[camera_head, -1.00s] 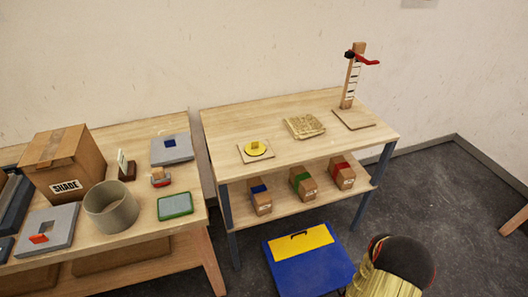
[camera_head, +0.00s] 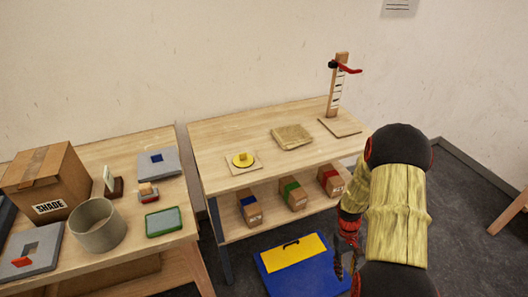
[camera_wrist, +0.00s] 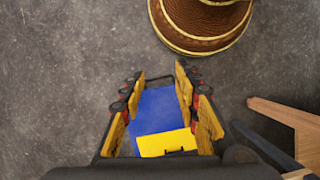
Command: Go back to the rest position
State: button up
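My gripper (camera_wrist: 158,95) is open in the wrist view, its two yellow-padded fingers spread apart with nothing between them. It points down at the floor, where a blue box with a yellow panel (camera_wrist: 165,142) lies beyond the fingers. In the head view my gripper (camera_head: 346,262) shows dark and small at the lower right, in front of the blue box (camera_head: 312,272). My arm stands raised to the right of the middle table, clear of the objects there.
The middle table (camera_head: 225,133) bears a yellow disc (camera_head: 243,160), a tan slab (camera_head: 291,137) and a wooden stand (camera_head: 336,90). Several boxes sit on its lower shelf. The left table (camera_head: 125,250) holds a SHADE carton (camera_head: 48,183), a round container (camera_head: 97,225) and trays.

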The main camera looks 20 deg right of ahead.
jog(key=s+a+r+t, duration=0.1)
jog(key=a+r+t, duration=0.2)
jog(key=a+r, duration=0.5)
jog(key=s+a+r+n+t, duration=0.1)
jog(key=a+r+t, duration=0.2)
jog(key=a+r, duration=0.6)
jog(key=s+a+r+t, duration=0.1)
jog(key=a+r+t, duration=0.2)
jog(key=a+r, duration=0.6)
notch_tip(320, 180, up, 16)
jog(key=shift+s+f+n+t, duration=0.2)
jog(key=shift+f+n+t, duration=0.1)
jog(key=shift+n, duration=0.1)
